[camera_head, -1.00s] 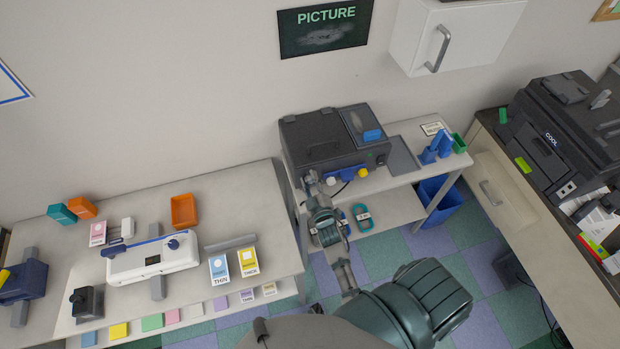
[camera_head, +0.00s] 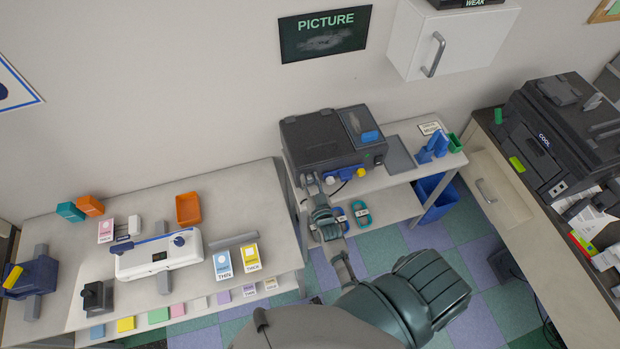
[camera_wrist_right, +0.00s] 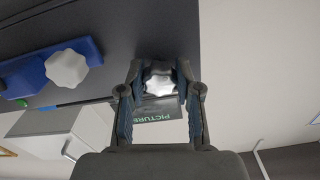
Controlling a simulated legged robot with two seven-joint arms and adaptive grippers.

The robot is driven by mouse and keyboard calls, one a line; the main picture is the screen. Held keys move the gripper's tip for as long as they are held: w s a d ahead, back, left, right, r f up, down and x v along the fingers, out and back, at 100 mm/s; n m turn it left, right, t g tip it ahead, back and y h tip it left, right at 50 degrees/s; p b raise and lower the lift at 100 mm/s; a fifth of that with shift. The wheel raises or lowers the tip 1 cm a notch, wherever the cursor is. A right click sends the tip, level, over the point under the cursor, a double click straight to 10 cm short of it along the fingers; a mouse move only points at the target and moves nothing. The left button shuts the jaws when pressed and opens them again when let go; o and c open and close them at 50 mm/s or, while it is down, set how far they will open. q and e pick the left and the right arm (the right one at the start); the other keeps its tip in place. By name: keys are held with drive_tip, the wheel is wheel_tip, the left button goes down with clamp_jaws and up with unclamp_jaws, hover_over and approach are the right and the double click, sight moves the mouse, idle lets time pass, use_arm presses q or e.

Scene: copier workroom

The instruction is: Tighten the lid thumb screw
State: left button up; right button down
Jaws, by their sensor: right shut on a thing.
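The dark machine (camera_head: 318,141) stands on the small table against the wall. My right gripper (camera_head: 312,179) is at the left part of its front face. The held knob is hidden by my gripper in the head view. My left gripper is not in view.
A yellow part (camera_head: 361,172) is on the machine's front right. Blue-and-teal pieces (camera_head: 360,213) lie on the lower shelf. A blue bin (camera_head: 436,197) stands at right. The left table (camera_head: 130,215) holds a white device (camera_head: 158,258) and several boxes.

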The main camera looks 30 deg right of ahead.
drive_tip(key=m, duration=0.3)
drive_tip(key=shift+s+a+f+p, duration=0.1)
drive_tip(key=shift+s+f+p, duration=0.1)
drive_tip(key=shift+f+p, duration=0.15)
drive_tip(key=m, duration=0.6)
drive_tip(key=shift+p, duration=0.35)
drive_tip(key=m, duration=0.3)
drive_tip(key=shift+f+m, duration=0.1)
drive_tip(key=shift+m, duration=0.3)
drive_tip(key=m+b, duration=0.1)
drive_tip(key=m, duration=0.2)
drive_tip(key=shift+m, duration=0.3)
drive_tip(key=m+b, duration=0.1)
drive_tip(key=m, duration=0.2)
drive_tip(key=shift+m, duration=0.3)
drive_tip(key=m+b, duration=0.1)
drive_tip(key=m, duration=0.3)
drive_tip(key=shift+m+b, duration=0.65)
drive_tip(key=shift+m, duration=0.95)
